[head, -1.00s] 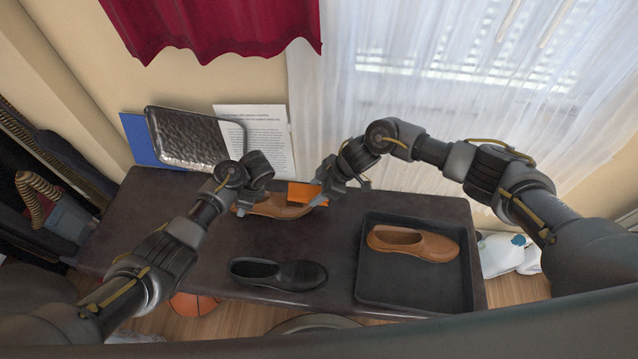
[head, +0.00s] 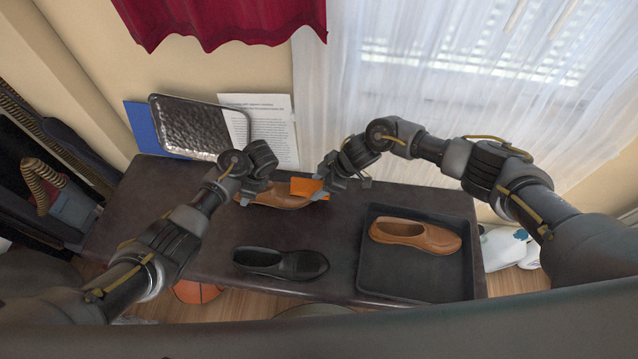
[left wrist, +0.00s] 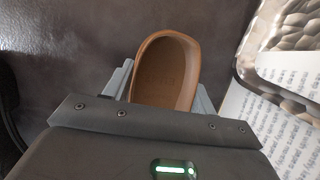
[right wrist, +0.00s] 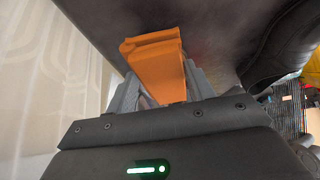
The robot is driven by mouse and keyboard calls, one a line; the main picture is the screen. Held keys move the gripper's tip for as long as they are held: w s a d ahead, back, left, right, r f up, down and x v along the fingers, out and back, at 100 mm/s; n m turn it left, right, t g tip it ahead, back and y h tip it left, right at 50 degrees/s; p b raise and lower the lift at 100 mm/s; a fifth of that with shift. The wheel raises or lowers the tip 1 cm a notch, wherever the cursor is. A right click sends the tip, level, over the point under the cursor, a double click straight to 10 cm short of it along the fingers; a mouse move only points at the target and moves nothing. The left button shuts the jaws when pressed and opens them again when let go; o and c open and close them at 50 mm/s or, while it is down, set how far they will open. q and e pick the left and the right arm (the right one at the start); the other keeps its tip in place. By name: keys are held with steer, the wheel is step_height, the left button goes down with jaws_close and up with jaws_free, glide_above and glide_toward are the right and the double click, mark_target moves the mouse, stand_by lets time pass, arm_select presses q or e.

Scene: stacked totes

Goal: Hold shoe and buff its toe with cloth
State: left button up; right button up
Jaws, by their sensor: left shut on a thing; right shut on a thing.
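A brown shoe (head: 284,198) lies near the back edge of the dark table, its toe to the right. My left gripper (head: 258,188) is shut on its heel end; the left wrist view shows the shoe's opening (left wrist: 166,72) between the fingers. My right gripper (head: 325,184) is shut on an orange cloth (head: 303,187), which is at the shoe's toe. The cloth (right wrist: 160,62) also shows in the right wrist view, clamped between the fingers. Whether the cloth touches the toe is hard to tell.
A black shoe (head: 281,263) stands at the table's front. A second brown shoe (head: 416,236) lies in a black tray (head: 374,281) at right. A silver textured panel (head: 190,128) and a printed sheet (head: 268,128) stand behind the table. The table's left part is clear.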

steer(key=shift+a+f, duration=0.1)
steer(key=shift+f, duration=0.55)
steer(key=shift+w, duration=0.15)
steer(key=shift+w+r, duration=0.15)
steer(key=shift+w, duration=0.45)
steer(key=shift+s, duration=0.1)
steer(key=shift+s, duration=0.6)
steer(key=shift+s, duration=0.15)
steer(key=shift+s+a+f, duration=0.1)
steer(key=shift+s+f, duration=0.2)
steer(key=shift+s, duration=0.35)
